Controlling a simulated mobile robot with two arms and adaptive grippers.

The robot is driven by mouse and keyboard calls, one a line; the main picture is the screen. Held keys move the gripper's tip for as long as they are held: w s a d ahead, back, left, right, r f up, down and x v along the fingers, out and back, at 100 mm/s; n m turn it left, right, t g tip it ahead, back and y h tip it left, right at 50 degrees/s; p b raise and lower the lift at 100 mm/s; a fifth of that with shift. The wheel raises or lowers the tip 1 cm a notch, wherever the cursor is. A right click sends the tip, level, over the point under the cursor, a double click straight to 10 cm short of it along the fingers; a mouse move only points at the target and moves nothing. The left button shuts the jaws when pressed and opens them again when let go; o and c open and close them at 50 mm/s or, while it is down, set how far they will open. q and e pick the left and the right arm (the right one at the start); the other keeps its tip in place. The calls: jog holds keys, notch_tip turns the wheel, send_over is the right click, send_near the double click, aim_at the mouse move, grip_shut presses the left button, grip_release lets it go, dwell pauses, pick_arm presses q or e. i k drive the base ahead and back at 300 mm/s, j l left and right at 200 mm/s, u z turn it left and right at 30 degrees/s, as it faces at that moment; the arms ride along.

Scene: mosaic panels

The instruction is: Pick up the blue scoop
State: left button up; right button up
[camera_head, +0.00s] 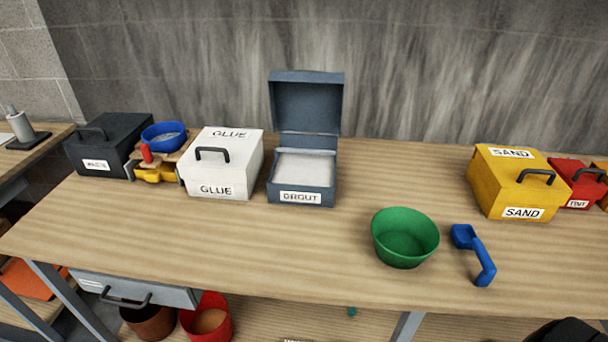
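The blue scoop (474,252) lies on the wooden workbench (300,252), right of the middle, with its cup toward the back and its handle toward the front edge. It lies just right of a green bowl (405,238), with a small gap between them. The scoop is fully visible with nothing on it. Neither of my gripper's fingers shows in the head view. A dark rounded shape at the bottom right edge is cut off, and I cannot tell what it is.
Along the back stand a black box (101,150), a blue bowl (164,136), a white GLUE box (222,172), an open GROUT box (302,178), a yellow SAND box (512,186) and a red box (578,182). The bench front is mostly clear. A drawer (136,289) hangs below left.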

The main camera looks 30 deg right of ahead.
aim_at(465, 237)
jog(key=z, duration=2.05)
